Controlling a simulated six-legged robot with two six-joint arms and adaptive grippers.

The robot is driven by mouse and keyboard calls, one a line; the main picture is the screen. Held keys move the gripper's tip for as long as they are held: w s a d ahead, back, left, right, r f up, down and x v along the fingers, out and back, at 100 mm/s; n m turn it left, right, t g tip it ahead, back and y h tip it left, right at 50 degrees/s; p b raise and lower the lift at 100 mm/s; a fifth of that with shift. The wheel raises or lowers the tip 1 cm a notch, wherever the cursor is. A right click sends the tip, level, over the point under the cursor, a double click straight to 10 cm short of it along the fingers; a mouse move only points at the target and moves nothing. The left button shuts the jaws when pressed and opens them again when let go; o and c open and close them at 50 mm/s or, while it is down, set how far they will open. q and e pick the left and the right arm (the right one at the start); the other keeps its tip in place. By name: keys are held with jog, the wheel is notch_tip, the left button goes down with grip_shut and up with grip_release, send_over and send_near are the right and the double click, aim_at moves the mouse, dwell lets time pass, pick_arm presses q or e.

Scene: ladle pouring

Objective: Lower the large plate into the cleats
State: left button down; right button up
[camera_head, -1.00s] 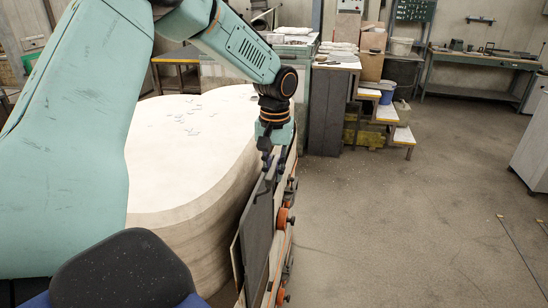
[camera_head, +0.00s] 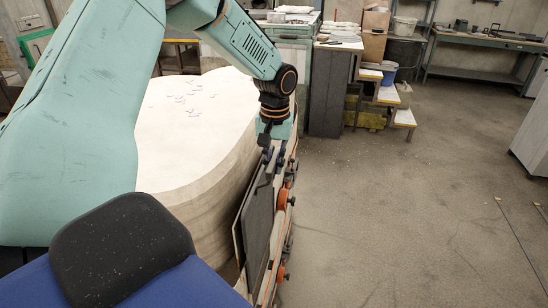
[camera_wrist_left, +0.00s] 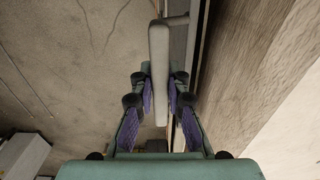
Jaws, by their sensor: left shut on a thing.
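The large plate (camera_head: 258,228) is a dark grey flat panel. It stands upright on edge at the side of a pale rounded block in the head view. My left gripper (camera_head: 267,158) points down and is shut on its top edge. A rack with orange round parts (camera_head: 283,200) lies along the plate's right side. I cannot make out the cleats clearly, and the plate's lower edge is hard to see. My right gripper is out of view.
The large pale block (camera_head: 200,150) stands close on the left of the plate. Benches and a stepped stand (camera_head: 403,118) with buckets are at the back. The floor (camera_head: 400,220) on the right is mostly open, with thin rods lying at the far right.

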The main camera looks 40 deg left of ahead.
pick_arm(q)
jog(key=shift+w+f, duration=0.15)
jog(key=shift+f, duration=1.05)
notch_tip(320, 180, down, 17)
jog(key=b, duration=1.5)
dwell(1.0)
jog(key=shift+f, duration=0.45)
dwell(0.8)
jog(key=c, duration=1.3)
grip_release()
jog(key=shift+s+d, duration=0.1)
jog(key=shift+s, duration=0.1)
